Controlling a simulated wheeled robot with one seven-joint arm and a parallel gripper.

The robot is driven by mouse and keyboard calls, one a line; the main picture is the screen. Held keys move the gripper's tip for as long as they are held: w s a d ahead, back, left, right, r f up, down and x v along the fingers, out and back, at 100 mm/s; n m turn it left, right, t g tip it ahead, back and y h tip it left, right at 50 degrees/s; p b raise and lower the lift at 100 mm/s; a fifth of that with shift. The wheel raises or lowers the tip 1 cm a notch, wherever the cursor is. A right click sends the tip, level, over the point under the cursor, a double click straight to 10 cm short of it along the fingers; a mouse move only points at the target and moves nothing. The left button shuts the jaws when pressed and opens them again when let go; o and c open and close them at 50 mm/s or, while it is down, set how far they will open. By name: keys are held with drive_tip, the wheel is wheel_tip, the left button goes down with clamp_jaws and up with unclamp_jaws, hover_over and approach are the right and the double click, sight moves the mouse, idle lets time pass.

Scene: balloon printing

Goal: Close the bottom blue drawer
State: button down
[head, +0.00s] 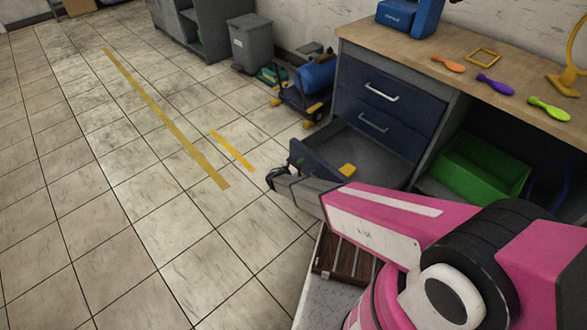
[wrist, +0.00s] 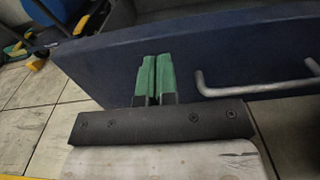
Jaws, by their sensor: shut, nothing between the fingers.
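The bottom blue drawer (head: 312,163) stands pulled out below two closed blue drawers of the desk. Its grey inside shows, with a small yellow item (head: 347,169) in it. My gripper (head: 279,177) is on the outer side of its front, and my arm hides the front's near part. In the wrist view, the drawer's blue front (wrist: 225,55) fills the middle, with a silver bar handle (wrist: 255,88) right of my gripper (wrist: 155,78). The green-tipped fingers are together and empty, pointing at the front. I cannot tell whether they touch it.
The desk top (head: 405,50) holds orange, purple and green balloon-shaped items. A green crate (head: 480,166) sits under the desk on the right. A wheeled cart with a blue cylinder (head: 315,75) and a grey bin (head: 250,43) stand behind. The tiled floor on the left is clear.

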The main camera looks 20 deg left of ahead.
sight(309, 157)
drive_tip(key=shift+x, duration=1.7)
drive_tip(key=x, duration=3)
drive_tip(key=shift+w+d, duration=0.25)
drive_tip(key=shift+d, duration=0.1)
